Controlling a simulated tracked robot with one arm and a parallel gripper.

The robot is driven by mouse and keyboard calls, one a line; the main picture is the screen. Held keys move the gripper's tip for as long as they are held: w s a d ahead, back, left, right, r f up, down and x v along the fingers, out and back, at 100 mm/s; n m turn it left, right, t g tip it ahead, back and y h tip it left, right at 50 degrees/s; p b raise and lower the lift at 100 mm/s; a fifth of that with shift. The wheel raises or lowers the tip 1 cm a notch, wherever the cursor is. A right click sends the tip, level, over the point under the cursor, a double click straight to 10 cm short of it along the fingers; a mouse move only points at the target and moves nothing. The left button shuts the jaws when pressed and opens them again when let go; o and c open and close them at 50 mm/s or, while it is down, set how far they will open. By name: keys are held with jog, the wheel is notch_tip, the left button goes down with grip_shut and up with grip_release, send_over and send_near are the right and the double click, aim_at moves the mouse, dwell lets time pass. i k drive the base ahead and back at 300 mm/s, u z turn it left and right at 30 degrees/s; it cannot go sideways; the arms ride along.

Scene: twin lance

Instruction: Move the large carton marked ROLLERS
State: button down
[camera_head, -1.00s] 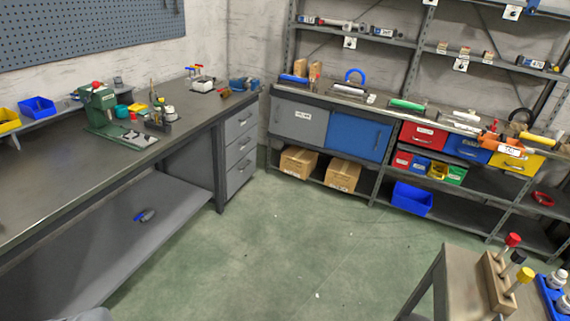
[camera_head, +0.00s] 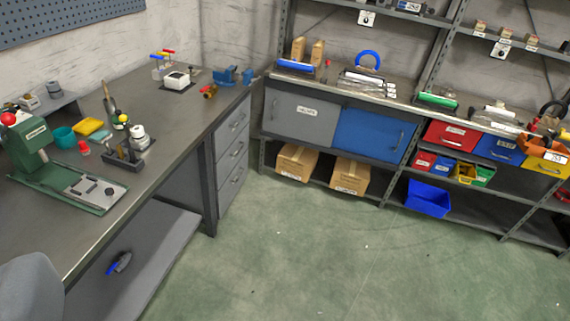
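Two brown cartons stand side by side on the bottom shelf of the rack, under the grey and blue sliding doors. The left carton (camera_head: 296,162) and the right carton (camera_head: 349,175) look similar in size. Each has small dark print low on its front, too small to read, so I cannot tell which is marked ROLLERS. Two smaller upright brown boxes (camera_head: 317,52) stand on the rack's top surface, their marks not readable. My gripper is not in view.
Open green floor (camera_head: 330,260) lies before the rack. A workbench (camera_head: 180,130) with drawers runs along the left, with a green press (camera_head: 60,165) on it. A blue bin (camera_head: 428,198) sits right of the cartons. A grey rounded shape (camera_head: 30,290) fills the lower left corner.

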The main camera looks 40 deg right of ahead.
aim_at(298, 162)
jog(key=u, duration=0.1)
jog(key=i, duration=0.45)
jog(key=z, duration=1.8)
jog(key=i, duration=3.15)
jog(key=u, duration=0.85)
